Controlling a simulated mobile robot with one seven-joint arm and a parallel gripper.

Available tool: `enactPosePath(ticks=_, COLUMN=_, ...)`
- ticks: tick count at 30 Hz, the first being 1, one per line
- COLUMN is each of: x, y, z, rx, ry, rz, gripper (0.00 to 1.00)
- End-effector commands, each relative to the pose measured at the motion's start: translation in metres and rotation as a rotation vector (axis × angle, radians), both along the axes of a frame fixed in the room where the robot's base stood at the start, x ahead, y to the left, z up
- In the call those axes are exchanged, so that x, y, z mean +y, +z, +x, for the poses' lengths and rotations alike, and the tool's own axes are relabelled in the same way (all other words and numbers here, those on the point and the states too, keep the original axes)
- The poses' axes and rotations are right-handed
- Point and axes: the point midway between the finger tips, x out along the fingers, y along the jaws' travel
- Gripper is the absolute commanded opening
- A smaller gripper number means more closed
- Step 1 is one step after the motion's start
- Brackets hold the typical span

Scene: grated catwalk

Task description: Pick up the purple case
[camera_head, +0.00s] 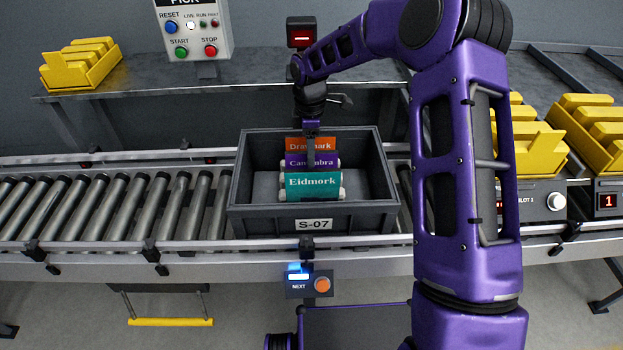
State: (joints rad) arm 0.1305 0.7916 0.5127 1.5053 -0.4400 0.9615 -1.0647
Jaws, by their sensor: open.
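The purple case (296,161) stands in a dark grey bin (240,190) labelled S-07, between an orange case (297,145) behind it and a teal case (296,188) in front. The teal case hides its lower part, and part of its white lettering is covered.
The bin sits on a roller conveyor (110,208), with a panel with an orange button (322,285) in front. A control box (194,28) stands behind. Yellow trays stand at left (80,64) and right (540,150). The rollers left of the bin are clear.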

Motion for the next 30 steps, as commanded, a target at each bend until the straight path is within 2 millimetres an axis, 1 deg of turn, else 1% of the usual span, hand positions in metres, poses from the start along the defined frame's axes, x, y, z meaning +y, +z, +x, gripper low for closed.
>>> enactPosePath(ticks=5, x=-0.001, y=-0.008, z=-0.001, rx=0.001, ry=0.0, rz=0.0, gripper=0.53)
enactPosePath(ticks=8, x=-0.002, y=-0.021, z=-0.003, rx=0.003, ry=0.0, rz=0.001, gripper=0.53)
enactPosePath(ticks=12, x=-0.003, y=-0.043, z=-0.005, rx=0.003, ry=0.0, rz=0.001, gripper=0.53)
enactPosePath(ticks=15, x=-0.003, y=-0.053, z=-0.004, rx=0.0, ry=0.001, rz=0.001, gripper=0.53)
enactPosePath(ticks=22, x=-0.003, y=-0.054, z=-0.004, rx=-0.001, ry=0.0, rz=0.0, gripper=0.53)
enactPosePath(ticks=26, x=-0.003, y=-0.054, z=-0.004, rx=-0.001, ry=0.0, rz=0.0, gripper=0.29)
enactPosePath(ticks=27, x=-0.003, y=-0.054, z=-0.004, rx=-0.001, ry=0.0, rz=0.0, gripper=0.22)
enactPosePath(ticks=29, x=-0.003, y=-0.054, z=-0.004, rx=-0.001, ry=0.0, rz=0.0, gripper=0.11)
enactPosePath(ticks=30, x=-0.003, y=-0.054, z=-0.004, rx=-0.001, ry=0.0, rz=0.0, gripper=0.04)
